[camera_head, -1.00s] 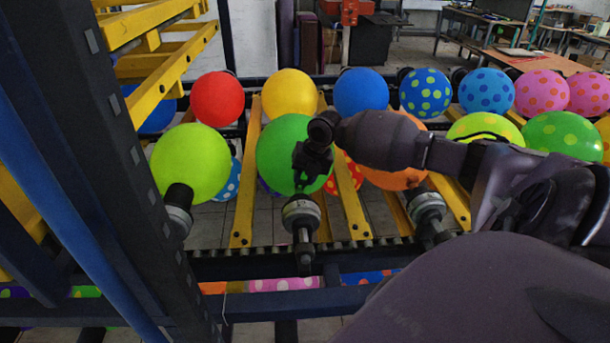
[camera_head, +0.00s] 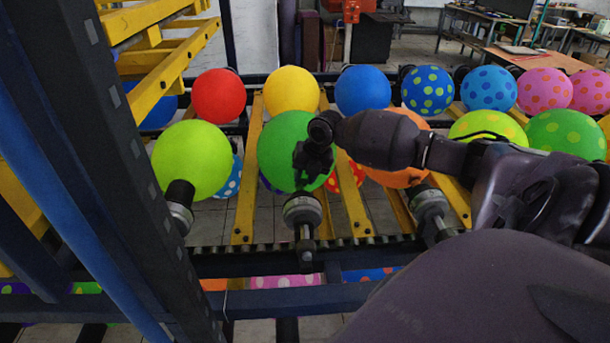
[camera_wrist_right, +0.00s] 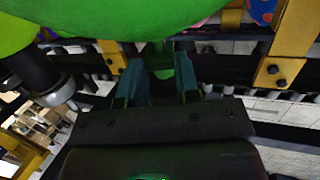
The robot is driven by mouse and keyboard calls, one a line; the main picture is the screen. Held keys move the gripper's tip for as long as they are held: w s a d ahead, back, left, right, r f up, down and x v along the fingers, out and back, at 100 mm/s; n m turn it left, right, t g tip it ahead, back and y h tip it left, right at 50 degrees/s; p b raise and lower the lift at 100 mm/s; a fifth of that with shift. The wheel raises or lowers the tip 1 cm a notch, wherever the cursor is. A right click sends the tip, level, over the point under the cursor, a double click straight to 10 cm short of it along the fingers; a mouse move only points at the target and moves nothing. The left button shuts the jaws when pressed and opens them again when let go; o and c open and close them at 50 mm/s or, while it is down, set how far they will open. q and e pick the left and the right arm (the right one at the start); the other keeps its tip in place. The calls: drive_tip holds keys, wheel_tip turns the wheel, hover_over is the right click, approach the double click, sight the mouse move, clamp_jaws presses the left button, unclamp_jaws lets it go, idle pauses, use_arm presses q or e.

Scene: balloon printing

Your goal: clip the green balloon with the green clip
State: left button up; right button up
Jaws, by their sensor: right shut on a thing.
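The green balloon (camera_head: 275,150) sits on a black and silver nozzle (camera_head: 302,212) in the front row. My right gripper (camera_head: 311,165) is in front of the balloon, above the nozzle, and covers part of it. In the right wrist view the balloon (camera_wrist_right: 120,15) fills the top, just beyond the fingertips (camera_wrist_right: 160,72). A small dark green piece, which looks like the green clip (camera_wrist_right: 160,74), is between the two fingers. Its outline is dark, and I cannot tell whether it is around the balloon's neck. My left gripper is not in view.
A lime green balloon (camera_head: 190,160) stands on its nozzle to the left, and an orange one (camera_head: 405,176) to the right, partly behind my arm. Red (camera_head: 218,96), yellow (camera_head: 291,91) and blue (camera_head: 363,91) balloons line the back. A dark frame post (camera_head: 95,150) rises at the left.

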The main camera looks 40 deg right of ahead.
drive_tip(key=shift+w+f, duration=0.1)
drive_tip(key=shift+f, duration=0.1)
idle(0.3)
drive_tip(key=shift+f, duration=0.1)
idle(0.3)
drive_tip(key=o, duration=0.8)
drive_tip(key=shift+o, duration=0.2)
drive_tip(key=p+v, duration=0.4)
drive_tip(key=shift+r, duration=0.4)
drive_tip(key=p+v, duration=0.3)
drive_tip(key=v, duration=0.1)
drive_tip(key=shift+p, duration=0.4)
